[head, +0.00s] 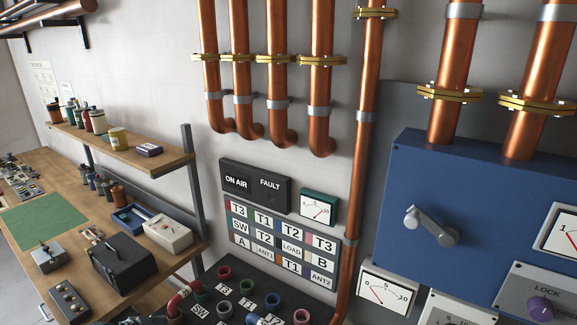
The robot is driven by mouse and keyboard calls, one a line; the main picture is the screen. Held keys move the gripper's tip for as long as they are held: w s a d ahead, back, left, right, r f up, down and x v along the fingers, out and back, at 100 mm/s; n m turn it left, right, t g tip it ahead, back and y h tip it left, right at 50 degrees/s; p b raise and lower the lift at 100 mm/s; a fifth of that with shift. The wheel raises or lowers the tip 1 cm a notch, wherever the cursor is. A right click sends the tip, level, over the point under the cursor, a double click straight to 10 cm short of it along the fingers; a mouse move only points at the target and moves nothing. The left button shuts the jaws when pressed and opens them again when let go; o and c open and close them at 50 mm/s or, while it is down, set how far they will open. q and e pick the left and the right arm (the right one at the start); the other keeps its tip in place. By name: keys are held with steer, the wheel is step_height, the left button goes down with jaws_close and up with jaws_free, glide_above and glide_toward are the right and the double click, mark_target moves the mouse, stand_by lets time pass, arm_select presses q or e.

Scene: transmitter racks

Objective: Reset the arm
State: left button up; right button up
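Neither of my grippers shows in the head view, and I cannot see whether they hold anything. No arm of mine can be made out clearly. A patch panel (240,312) with coloured round sockets is at the bottom middle, cut off by the frame edge. A red and pale curved link (184,298) stands at its left side. A blue cabinet (470,200) with a grey lever handle (431,226) is on the right.
A wooden workbench (95,215) with a green mat (45,221), a black box (121,262) and small devices runs along the left. A shelf (135,155) hangs above it. Copper pipes (369,150) run down the wall. Gauges and a label board (281,240) are mid-frame.

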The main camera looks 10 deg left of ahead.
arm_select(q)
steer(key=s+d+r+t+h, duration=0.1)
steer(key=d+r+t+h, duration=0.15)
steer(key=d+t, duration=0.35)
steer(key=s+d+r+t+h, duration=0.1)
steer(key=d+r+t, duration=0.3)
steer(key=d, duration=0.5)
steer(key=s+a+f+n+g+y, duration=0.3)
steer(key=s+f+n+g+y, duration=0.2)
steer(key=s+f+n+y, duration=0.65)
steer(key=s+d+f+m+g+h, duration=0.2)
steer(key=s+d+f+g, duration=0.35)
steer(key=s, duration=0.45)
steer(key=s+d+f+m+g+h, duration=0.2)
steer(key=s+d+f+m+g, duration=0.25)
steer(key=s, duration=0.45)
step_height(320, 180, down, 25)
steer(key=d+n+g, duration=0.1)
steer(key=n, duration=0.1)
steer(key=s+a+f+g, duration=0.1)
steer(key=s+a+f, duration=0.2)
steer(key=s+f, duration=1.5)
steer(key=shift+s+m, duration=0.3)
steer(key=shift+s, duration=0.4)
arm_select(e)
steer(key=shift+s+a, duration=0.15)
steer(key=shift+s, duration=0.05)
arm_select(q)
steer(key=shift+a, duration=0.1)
